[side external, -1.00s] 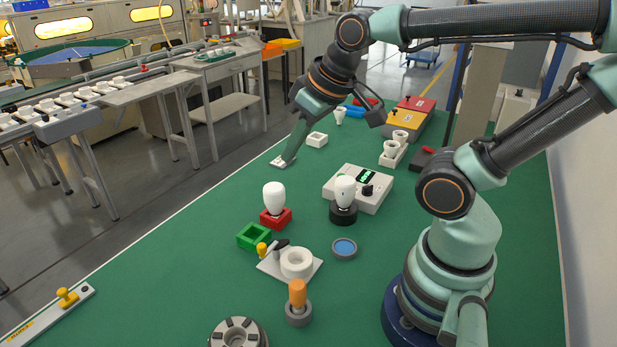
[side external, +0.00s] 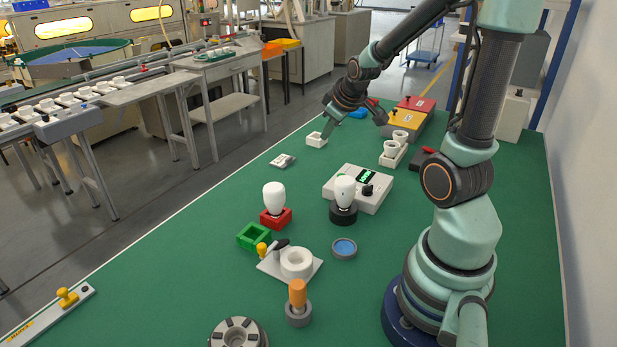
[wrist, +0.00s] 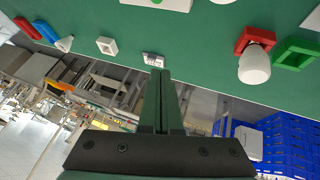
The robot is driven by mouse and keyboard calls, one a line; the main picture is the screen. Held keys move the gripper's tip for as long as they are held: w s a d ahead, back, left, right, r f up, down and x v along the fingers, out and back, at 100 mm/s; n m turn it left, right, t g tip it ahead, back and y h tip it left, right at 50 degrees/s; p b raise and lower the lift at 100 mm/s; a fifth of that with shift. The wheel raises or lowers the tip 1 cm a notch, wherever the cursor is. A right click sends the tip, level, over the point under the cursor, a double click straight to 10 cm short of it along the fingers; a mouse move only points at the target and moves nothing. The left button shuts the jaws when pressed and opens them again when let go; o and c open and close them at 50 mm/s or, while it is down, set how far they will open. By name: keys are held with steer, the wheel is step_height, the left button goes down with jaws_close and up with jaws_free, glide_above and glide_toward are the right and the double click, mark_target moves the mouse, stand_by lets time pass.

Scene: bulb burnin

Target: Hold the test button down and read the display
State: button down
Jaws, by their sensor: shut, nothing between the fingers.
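A small pale pad (side external: 283,160) with a dark mark lies on the green bench near its left edge; it also shows in the wrist view (wrist: 152,58), just past my fingertips. I cannot tell for sure whether it carries the test button. A light grey box (side external: 343,190) has a dark display (side external: 366,175) with green characters, too small to read, and a black knob. My gripper (side external: 327,134) is shut and empty, raised over the bench and appearing beside a white square holder (side external: 317,140) in the side view. Its closed fingers (wrist: 162,72) show in the wrist view.
A white bulb (side external: 274,195) stands in a red holder (side external: 276,218), near a green square frame (side external: 253,236). Another bulb (side external: 345,188) stands in a black socket (side external: 343,214) before the grey box. Red and yellow boxes (side external: 405,122) stand farther back. Bench around the pad is clear.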

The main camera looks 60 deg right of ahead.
steer(key=s+d+f+h, duration=0.1)
steer(key=s+d+f, duration=0.1)
steer(key=d, duration=0.4)
steer(key=shift+f, duration=0.35)
steer(key=shift+f, duration=0.1)
steer(key=shift+f, duration=4.3)
steer(key=shift+f, duration=0.1)
steer(key=shift+d+f, duration=0.15)
steer(key=shift+f, duration=0.2)
steer(key=shift+s+f, duration=0.1)
steer(key=shift+f, duration=0.35)
